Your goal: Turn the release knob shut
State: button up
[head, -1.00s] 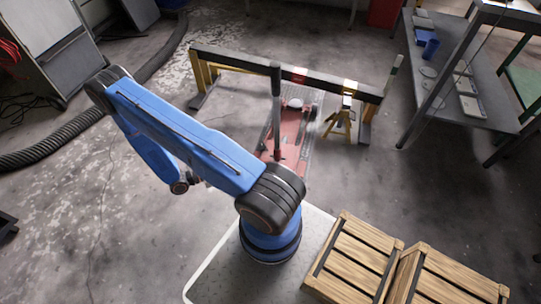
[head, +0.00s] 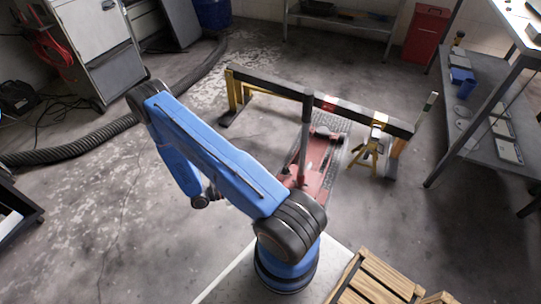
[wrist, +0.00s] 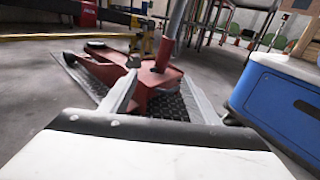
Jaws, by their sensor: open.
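A red floor jack (head: 317,172) sits on a dark patterned plate on the floor, its grey handle (head: 306,125) standing nearly upright. The jack (wrist: 160,82) also shows in the wrist view, with the handle rising from its near end. I cannot make out the release knob clearly. My gripper (wrist: 162,97) is open and empty in the wrist view, its two grey fingers apart with the jack beyond them. In the head view my arm is folded left of the jack, and the fingertips cannot be made out.
A dark beam (head: 265,83) on yellow legs spans behind the jack. A yellow stand (head: 366,158) is right of the jack. A grey shelf bench (head: 455,150) stands at the right, and a black hose (head: 75,150) lies at the left. Wooden crates (head: 380,275) are at the bottom right.

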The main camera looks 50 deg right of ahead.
jog(key=w+a+r+m+t+y, duration=0.1)
jog(key=a+r+m+y, duration=0.2)
jog(key=r, duration=0.8)
jog(key=w+a+r+m+t+y, duration=0.1)
jog(key=a+r+m+y, duration=0.1)
jog(key=r, duration=0.8)
jog(key=w+a+r+m+t+y, duration=0.1)
jog(key=w+a+r+m+y, duration=0.15)
jog(key=r, duration=0.85)
jog(key=s+a+r+m+t+y, duration=0.2)
jog(key=s+a+r+t, duration=0.3)
jog(key=s+r, duration=0.3)
jog(key=s+a+r+m+t+y, duration=0.2)
jog(key=s+a+r+t+y, duration=0.3)
jog(key=r, duration=0.9)
jog(key=s+a, duration=0.1)
jog(key=s, duration=0.2)
jog(key=shift+a+r, duration=0.3)
jog(key=shift+a, duration=0.1)
jog(key=shift+s+a+r+t, duration=0.3)
jog(key=shift+s+t, duration=0.2)
jog(key=shift+c, duration=0.2)
